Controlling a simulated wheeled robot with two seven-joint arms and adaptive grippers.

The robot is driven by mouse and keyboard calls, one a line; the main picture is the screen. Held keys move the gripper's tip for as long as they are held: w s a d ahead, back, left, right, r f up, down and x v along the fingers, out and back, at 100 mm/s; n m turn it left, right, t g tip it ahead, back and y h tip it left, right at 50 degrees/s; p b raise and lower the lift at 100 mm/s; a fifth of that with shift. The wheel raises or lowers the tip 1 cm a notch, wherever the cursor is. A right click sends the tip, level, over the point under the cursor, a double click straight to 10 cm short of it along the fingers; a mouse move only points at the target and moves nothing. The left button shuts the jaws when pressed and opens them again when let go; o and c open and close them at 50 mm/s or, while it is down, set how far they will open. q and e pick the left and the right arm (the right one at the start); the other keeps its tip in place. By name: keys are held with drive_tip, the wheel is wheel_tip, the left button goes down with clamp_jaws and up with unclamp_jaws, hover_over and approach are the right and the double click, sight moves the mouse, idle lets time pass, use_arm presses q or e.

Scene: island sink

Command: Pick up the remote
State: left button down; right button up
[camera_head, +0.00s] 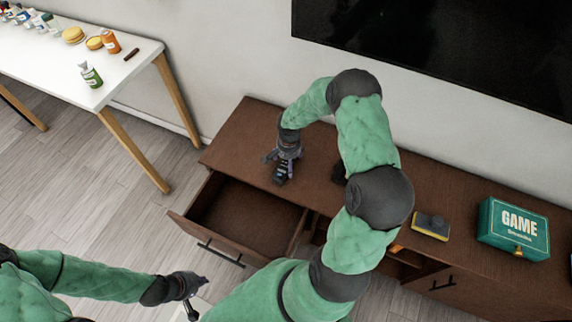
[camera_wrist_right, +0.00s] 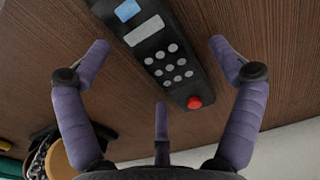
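The remote (camera_wrist_right: 160,45) is dark grey with round grey buttons, a red button and a blue patch. It lies on the brown cabinet top (camera_head: 235,135). My right gripper (camera_wrist_right: 150,72) is open, with its purple fingers spread on both sides of the remote. The third finger is at the remote's near end. No finger clearly touches it. In the head view my right gripper (camera_head: 284,165) is over the left part of the cabinet top and largely covers the remote. My left gripper (camera_head: 198,284) is low in the head view, away from the remote; its finger opening is unclear.
A drawer (camera_head: 245,210) stands open below the right gripper. To the right are a sponge-like block (camera_head: 430,227) and a green GAME box (camera_head: 514,229). A dark object (camera_head: 339,172) is partly hidden by my right arm. A white table (camera_head: 125,66) with several items stands left.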

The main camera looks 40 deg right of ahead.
drive_tip(key=c, duration=1)
drive_tip(key=shift+r, duration=0.15)
drive_tip(key=shift+c, duration=0.2)
